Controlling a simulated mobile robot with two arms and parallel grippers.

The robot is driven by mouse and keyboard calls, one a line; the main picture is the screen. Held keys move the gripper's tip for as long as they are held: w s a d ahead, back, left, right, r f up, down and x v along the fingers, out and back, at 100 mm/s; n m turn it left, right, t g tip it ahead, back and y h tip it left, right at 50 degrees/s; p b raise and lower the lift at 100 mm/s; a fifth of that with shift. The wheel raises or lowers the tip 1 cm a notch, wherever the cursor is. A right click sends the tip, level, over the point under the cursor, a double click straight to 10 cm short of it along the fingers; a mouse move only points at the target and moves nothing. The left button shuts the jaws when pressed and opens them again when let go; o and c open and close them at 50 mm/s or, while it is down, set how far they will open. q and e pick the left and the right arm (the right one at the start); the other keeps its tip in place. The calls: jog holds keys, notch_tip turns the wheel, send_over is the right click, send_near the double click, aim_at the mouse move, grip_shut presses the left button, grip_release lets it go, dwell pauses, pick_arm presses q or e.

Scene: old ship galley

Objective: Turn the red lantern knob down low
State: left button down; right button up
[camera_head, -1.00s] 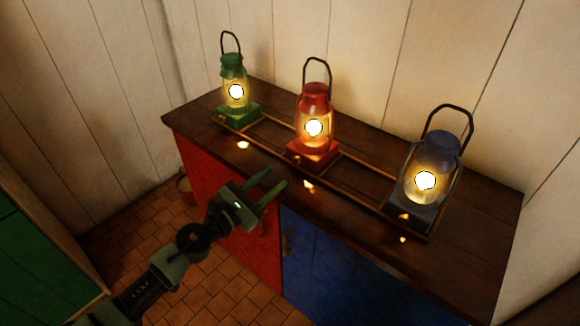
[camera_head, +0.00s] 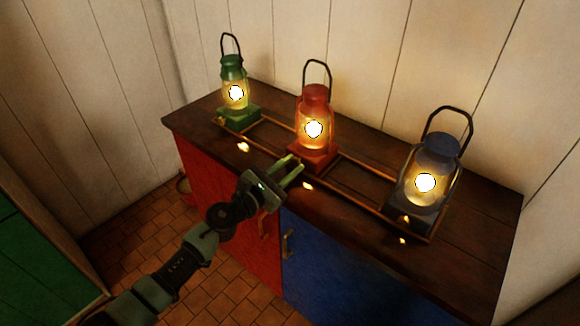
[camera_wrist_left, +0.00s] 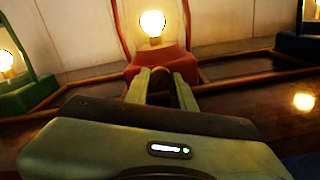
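The red lantern (camera_head: 315,97) stands in the middle of the counter, lit brightly. Its red base (camera_wrist_left: 172,58) is straight ahead in the left wrist view. A dark rounded piece, probably its knob (camera_wrist_left: 163,82), shows at the front of the base between my fingertips. My left gripper (camera_head: 292,164) is open, just in front of the base, with its two fingers pointing at it. I cannot tell whether the fingers touch the dark piece. My right gripper is not in view.
A lit green lantern (camera_head: 233,68) stands to the left and a lit blue-grey lantern (camera_head: 440,150) to the right. Low wooden rails (camera_head: 365,170) run along the dark counter (camera_head: 480,215). Red and blue cabinet doors are below. A pale wall stands close behind.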

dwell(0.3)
pick_arm(q)
jog(key=shift+n+p, duration=0.55)
jog(key=shift+n, duration=2.85)
jog(key=c, duration=1.5)
grip_release()
jog(key=shift+o, duration=0.2)
jog(key=shift+s, duration=0.1)
jog(key=v, duration=0.7)
jog(key=shift+s+a, duration=0.25)
